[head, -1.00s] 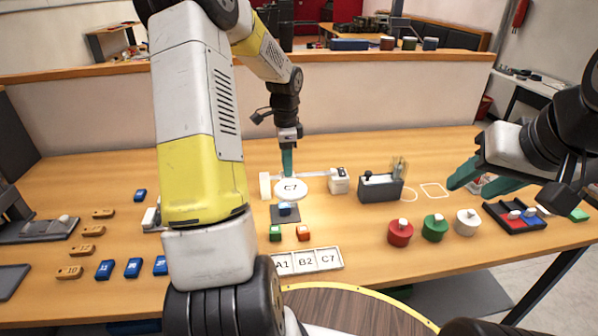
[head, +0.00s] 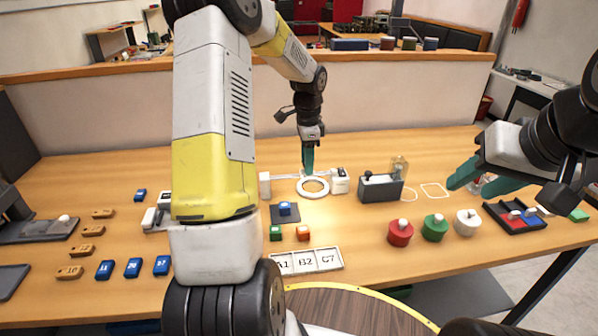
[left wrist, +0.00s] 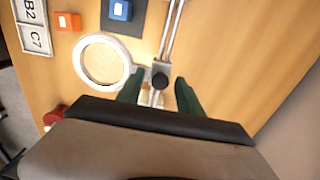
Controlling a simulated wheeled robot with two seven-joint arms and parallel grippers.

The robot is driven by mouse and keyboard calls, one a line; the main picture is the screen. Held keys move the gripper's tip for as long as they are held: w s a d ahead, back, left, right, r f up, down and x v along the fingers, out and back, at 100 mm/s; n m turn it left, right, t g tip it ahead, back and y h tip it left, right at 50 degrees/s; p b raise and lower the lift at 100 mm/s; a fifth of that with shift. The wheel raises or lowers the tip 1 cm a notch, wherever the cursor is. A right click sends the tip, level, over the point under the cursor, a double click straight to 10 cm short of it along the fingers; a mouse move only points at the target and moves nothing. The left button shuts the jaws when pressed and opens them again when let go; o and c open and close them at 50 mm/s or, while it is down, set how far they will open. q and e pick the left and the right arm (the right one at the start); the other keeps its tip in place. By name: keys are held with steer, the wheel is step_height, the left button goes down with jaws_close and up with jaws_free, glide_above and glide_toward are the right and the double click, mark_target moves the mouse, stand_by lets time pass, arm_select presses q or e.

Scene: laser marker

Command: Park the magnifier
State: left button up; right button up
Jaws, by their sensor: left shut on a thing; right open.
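The magnifier is a white ring lens (head: 299,188) on a thin rail between two white end blocks. The ring is now near the right end block (head: 340,181); the left block (head: 265,186) stands apart from it. My left gripper (head: 308,168) is down at the rail behind the ring, shut on the magnifier's mount. In the left wrist view, the white ring (left wrist: 79,62) lies left of the fingers (left wrist: 158,92), and a dark knob (left wrist: 160,80) shows between them. The exact grip contact is partly hidden. My right gripper (head: 466,183) is open at the right, over the table.
A blue block (head: 285,209) sits on a dark pad (head: 278,219) in front of the rail. Green and orange blocks and a lettered tray (head: 318,268) lie nearer. A grey box (head: 380,190) stands right of the rail. Red, green and white knobbed pieces stand further right.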

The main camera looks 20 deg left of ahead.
mark_target(315, 178)
arm_select(q)
steer(key=shift+w+d+f, duration=0.2)
steer(key=shift+d+f, duration=0.25)
steer(key=shift+d, duration=0.15)
steer(key=shift+w+d+f, duration=0.2)
steer(key=shift+d+f, duration=0.2)
steer(key=shift+d, duration=0.15)
steer(key=shift+c, duration=0.2)
steer(key=o, duration=0.6)
steer(key=shift+w+d+r, duration=0.1)
steer(key=shift+w+r, duration=0.05)
steer(key=shift+r, duration=1.7)
steer(key=shift+w+d+r, duration=0.1)
steer(key=shift+r, duration=1.7)
